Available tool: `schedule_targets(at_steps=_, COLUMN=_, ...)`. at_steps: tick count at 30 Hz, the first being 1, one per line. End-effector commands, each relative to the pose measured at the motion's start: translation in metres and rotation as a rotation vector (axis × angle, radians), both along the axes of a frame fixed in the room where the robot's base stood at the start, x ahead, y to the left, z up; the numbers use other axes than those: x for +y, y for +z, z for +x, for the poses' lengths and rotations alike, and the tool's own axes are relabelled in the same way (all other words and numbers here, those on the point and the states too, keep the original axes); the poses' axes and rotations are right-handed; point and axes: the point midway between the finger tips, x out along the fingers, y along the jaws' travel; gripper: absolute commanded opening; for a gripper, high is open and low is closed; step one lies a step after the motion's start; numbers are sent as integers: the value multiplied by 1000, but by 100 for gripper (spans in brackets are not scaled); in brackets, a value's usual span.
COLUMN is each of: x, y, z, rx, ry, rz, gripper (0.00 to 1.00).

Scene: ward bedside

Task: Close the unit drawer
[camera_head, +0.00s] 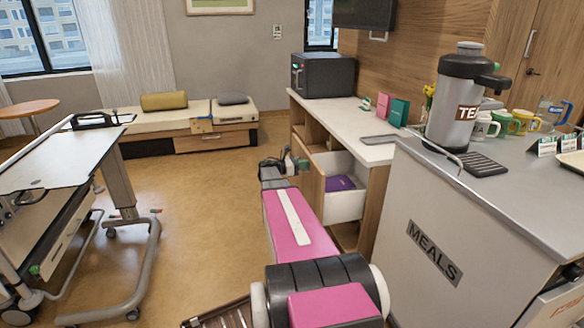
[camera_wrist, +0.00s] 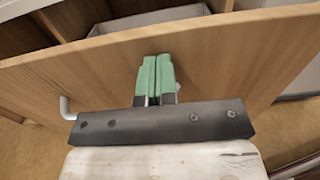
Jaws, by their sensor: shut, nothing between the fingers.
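The unit drawer stands open from the wooden bedside unit (camera_head: 376,185). Its wooden front (camera_head: 311,187) faces left, and its white side wall (camera_head: 344,206) shows behind it. A purple item (camera_head: 340,183) lies inside. My gripper (camera_head: 300,164) is at the drawer front's outer face, near its top edge. In the wrist view, the green fingertips (camera_wrist: 157,75) are shut together with nothing between them, against or just short of the wooden front (camera_wrist: 215,62); I cannot tell whether they touch. A pale metal handle (camera_wrist: 67,108) shows to their left.
The meals cart (camera_head: 450,235), bearing a tea urn (camera_head: 466,95) and mugs, stands close on the right. A wheeled overbed table (camera_head: 60,155) is at left. The floor (camera_head: 205,215) between is clear. A black microwave-like box (camera_head: 322,75) sits on the unit's counter.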

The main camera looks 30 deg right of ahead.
Motion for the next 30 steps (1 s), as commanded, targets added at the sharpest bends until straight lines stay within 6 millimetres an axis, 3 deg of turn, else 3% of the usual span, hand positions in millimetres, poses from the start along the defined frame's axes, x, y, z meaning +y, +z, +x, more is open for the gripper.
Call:
schedule_targets(at_steps=1, x=-17, y=0, z=-4, rx=0, ry=-4, rz=0, gripper=0)
schedule_targets(at_steps=9, x=-91, y=0, z=-21, rx=0, ry=-3, rz=0, gripper=0)
schedule_targets(at_steps=18, x=-161, y=0, z=-38, rx=0, ry=-2, rz=0, gripper=0)
schedule_targets(at_steps=24, x=-191, y=0, z=-45, rx=0, ry=-1, rz=0, gripper=0)
schedule_targets(at_steps=30, x=-206, y=0, z=-49, rx=0, ry=0, rz=-1, gripper=0)
